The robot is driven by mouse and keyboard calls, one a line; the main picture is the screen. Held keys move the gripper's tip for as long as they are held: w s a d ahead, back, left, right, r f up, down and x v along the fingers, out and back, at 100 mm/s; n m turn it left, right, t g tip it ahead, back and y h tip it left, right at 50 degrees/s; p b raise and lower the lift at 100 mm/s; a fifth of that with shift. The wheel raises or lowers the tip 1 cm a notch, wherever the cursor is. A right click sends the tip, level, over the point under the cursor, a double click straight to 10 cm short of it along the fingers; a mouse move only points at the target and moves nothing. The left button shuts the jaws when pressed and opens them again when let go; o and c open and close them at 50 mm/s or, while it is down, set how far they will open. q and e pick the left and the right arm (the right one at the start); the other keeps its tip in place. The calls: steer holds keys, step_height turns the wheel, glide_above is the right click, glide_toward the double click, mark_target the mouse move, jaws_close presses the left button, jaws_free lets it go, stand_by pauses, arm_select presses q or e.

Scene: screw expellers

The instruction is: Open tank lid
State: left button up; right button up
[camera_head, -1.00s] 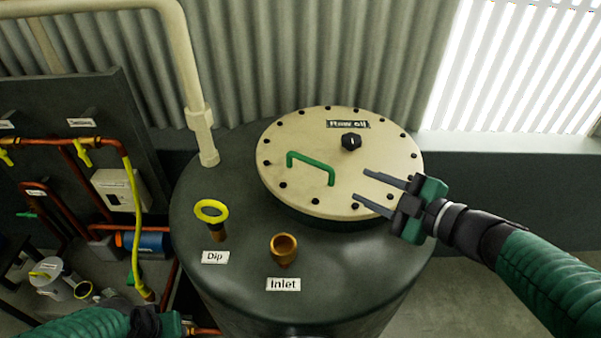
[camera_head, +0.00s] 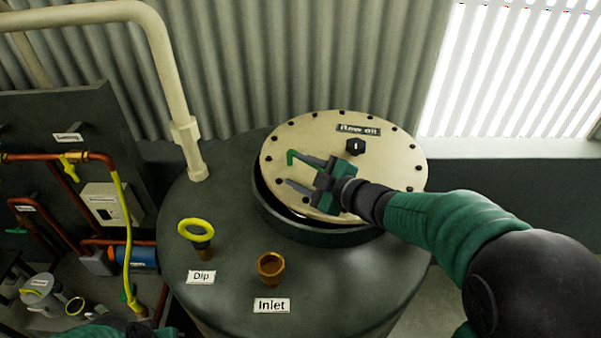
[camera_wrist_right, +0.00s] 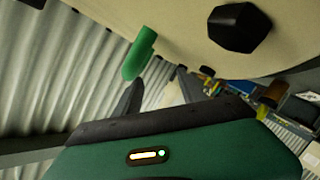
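The round cream tank lid (camera_head: 395,160) is tilted up, its near-left edge raised off the dark tank opening rim (camera_head: 268,208). It also shows at the top of the right wrist view (camera_wrist_right: 180,25). My left gripper (camera_head: 140,330) is at the bottom edge, fingers hidden or cut off.
The dark tank top (camera_head: 220,240) carries a yellow-ringed dip pipe (camera_head: 196,233) and a brass inlet (camera_head: 271,266). A thick cream pipe (camera_head: 175,90) stands at the left. Corrugated wall (camera_head: 300,60) is behind the tank. Copper piping (camera_head: 70,180) is at far left.

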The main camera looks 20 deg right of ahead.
steer(key=shift+d+f, duration=0.2)
steer(key=shift+f, duration=0.3)
steer(key=shift+a+r, duration=0.1)
steer(key=shift+a, duration=0.2)
steer(key=c, duration=0.3)
steer(key=shift+s+a+r, duration=0.2)
steer(key=shift+a, duration=0.55)
jaws_close()
steer(key=shift+a+r, duration=0.1)
steer(key=shift+a, duration=0.15)
steer(key=shift+w+d, duration=0.1)
steer(key=shift+d, duration=0.9)
steer(key=shift+a, duration=0.75)
arm_select(q)
steer(key=shift+a+f, duration=0.15)
steer(key=shift+a, duration=0.5)
steer(key=shift+d, duration=0.1)
arm_select(e)
steer(key=shift+d, duration=0.15)
